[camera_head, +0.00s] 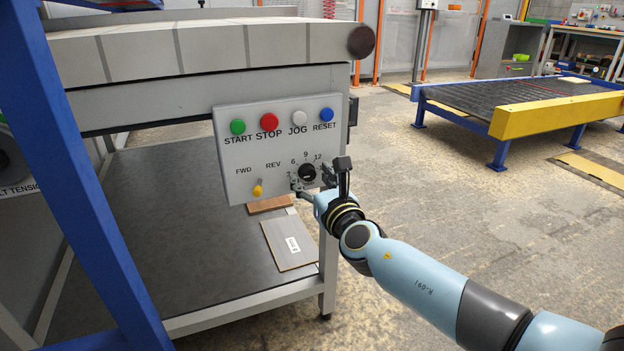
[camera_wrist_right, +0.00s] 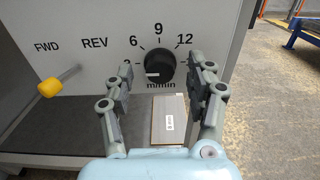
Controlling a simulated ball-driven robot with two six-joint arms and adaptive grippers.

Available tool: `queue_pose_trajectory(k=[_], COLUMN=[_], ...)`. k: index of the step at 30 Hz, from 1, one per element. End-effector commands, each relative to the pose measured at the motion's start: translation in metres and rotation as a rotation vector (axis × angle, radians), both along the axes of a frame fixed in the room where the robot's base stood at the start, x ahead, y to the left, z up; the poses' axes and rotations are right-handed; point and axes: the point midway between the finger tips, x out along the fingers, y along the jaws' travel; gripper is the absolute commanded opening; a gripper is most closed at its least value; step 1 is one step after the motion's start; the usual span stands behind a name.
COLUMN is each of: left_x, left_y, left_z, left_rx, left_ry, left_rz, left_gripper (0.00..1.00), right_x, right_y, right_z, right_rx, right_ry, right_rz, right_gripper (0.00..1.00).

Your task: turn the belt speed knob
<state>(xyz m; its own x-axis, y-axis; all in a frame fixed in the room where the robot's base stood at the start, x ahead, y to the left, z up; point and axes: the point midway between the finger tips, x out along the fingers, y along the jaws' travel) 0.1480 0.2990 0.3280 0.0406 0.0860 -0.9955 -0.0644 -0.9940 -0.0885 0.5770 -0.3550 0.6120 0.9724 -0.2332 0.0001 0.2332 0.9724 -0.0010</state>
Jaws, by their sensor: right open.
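The belt speed knob (camera_head: 307,173) is a round black dial on the grey control panel (camera_head: 238,150), below the coloured buttons. In the right wrist view the knob (camera_wrist_right: 160,66) has a pale pointer mark toward its lower left, near the low end of the scale. My right gripper (camera_head: 318,177) is at the panel in front of the knob. In the right wrist view its two fingers (camera_wrist_right: 162,80) are open, one on each side of the knob, with visible gaps to it. Contact is not seen. My left gripper is not in view.
A yellow FWD/REV lever (camera_head: 258,188) sticks out left of the knob. Green, red, white and blue buttons line the panel top. The conveyor (camera_head: 190,50) runs above. A flat board (camera_head: 288,240) lies on the lower shelf. Open floor lies to the right.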

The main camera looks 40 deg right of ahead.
Motion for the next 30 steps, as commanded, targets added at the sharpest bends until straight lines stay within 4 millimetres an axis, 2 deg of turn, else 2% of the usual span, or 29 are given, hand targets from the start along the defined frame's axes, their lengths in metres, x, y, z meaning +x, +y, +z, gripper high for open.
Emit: queue_pose_trajectory(k=[10, 23, 30], left_x=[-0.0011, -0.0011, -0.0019], left_y=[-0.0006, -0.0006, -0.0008], left_z=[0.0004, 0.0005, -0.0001], left_rx=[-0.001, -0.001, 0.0], left_ry=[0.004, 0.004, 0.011], left_rz=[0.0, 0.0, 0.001], left_gripper=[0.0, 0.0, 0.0], right_x=[0.005, 0.0047, 0.0045], right_y=[-0.0014, -0.0014, -0.0015], right_z=[-0.0003, -0.0003, -0.0009], right_rx=[0.001, 0.001, 0.022], right_ry=[0.001, 0.001, -0.004], right_rz=[0.0, -0.001, -0.001], right_gripper=[0.56, 0.0, 0.0])
